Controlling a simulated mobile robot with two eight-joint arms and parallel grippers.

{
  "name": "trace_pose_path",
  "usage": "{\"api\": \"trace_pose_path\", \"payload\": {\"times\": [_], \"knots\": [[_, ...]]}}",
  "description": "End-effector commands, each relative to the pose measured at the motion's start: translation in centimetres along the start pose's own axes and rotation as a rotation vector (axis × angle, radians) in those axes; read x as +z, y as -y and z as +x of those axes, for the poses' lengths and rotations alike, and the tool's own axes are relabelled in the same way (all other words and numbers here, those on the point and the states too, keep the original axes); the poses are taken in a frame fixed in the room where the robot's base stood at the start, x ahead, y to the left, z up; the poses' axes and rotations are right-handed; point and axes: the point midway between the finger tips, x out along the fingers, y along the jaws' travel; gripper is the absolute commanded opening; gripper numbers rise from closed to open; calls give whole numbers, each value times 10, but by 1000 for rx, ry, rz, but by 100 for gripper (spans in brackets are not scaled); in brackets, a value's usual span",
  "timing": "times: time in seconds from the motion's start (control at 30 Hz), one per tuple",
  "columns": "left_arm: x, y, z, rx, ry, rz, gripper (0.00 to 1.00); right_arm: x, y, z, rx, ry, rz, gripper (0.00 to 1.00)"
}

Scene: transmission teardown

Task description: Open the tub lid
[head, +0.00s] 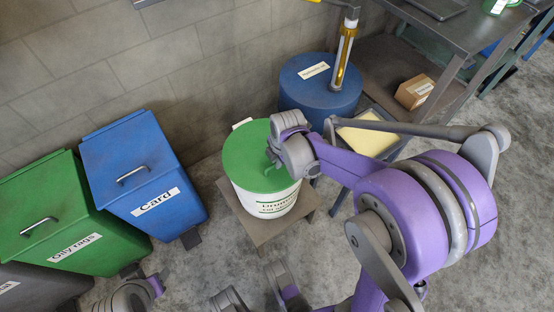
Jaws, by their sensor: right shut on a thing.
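The tub (268,205) is white with a printed label, partly readable, and stands on a low stand beside the wall. Its round green lid (247,150) lies on top and covers the opening; I see no gap at the rim. My right gripper (274,160) is over the right part of the lid, shut on the lid at its grip.
A blue drum (300,95) with a yellow pump stands behind the tub. A blue card bin (140,165) and a green oily-rags bin (50,215) stand to the left. A bench (480,30) with a cardboard box (414,92) on its shelf is at the right.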

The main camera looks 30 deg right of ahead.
Motion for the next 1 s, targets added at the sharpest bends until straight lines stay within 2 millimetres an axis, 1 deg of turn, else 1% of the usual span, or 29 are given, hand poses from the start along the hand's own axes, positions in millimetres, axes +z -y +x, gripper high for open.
{"api": "trace_pose_path", "payload": {"times": [0.77,0.87,1.0], "knots": [[0,0,0,0,0,0,50,0,0,0,-1,0,0,0],[-1,0,-2,0,-1,0,50,0,-2,-3,-10,0,0,0],[-3,0,-9,0,-3,0,50,0,-7,-12,-46,0,-1,0]]}}
